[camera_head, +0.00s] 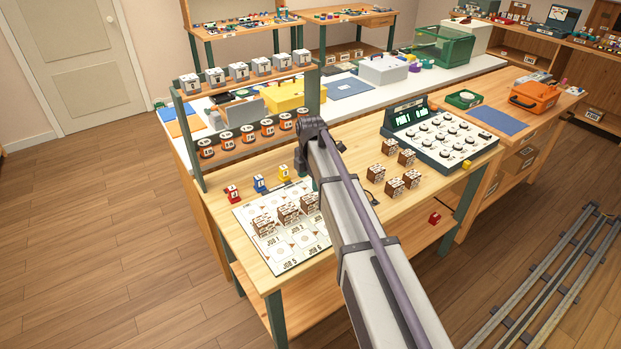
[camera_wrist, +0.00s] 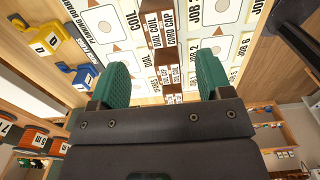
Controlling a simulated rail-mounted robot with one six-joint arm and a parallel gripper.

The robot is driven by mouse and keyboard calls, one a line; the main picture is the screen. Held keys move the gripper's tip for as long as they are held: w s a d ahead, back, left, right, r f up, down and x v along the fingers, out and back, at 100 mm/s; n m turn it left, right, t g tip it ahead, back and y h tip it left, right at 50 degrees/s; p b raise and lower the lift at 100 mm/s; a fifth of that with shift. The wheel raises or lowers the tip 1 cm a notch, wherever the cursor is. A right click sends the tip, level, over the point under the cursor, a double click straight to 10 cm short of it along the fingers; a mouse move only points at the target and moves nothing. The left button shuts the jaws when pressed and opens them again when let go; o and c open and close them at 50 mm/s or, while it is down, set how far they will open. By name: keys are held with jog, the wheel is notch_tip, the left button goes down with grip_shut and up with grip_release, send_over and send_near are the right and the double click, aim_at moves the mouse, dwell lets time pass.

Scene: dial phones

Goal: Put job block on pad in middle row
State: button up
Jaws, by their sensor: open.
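The white planning board (camera_head: 247,217) lies on the near wooden table, with rows of printed pads, some labelled JOB. Brown-and-white job blocks (camera_head: 288,212) stand in a line across it; my arm hides the board's right part. In the wrist view a line of labelled brown blocks (camera_wrist: 168,57) runs between printed pads. My gripper (camera_wrist: 166,72) is open, its two green fingers apart on either side of that line. I cannot tell how high it is above the blocks. In the head view the gripper is hidden by my arm.
More brown blocks (camera_head: 391,146) stand in a cluster right of my arm, before a dark green dial console (camera_head: 438,128). Red, blue and yellow tagged pieces (camera_head: 259,183) line the board's back edge. A rack of orange spools (camera_head: 247,133) rises behind. Rails (camera_head: 540,290) lie on the floor at right.

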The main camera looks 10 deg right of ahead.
jog(key=shift+s+r, duration=0.2)
jog(key=shift+r, duration=0.55)
jog(key=s+m, duration=2.2)
jog(key=s, duration=0.5)
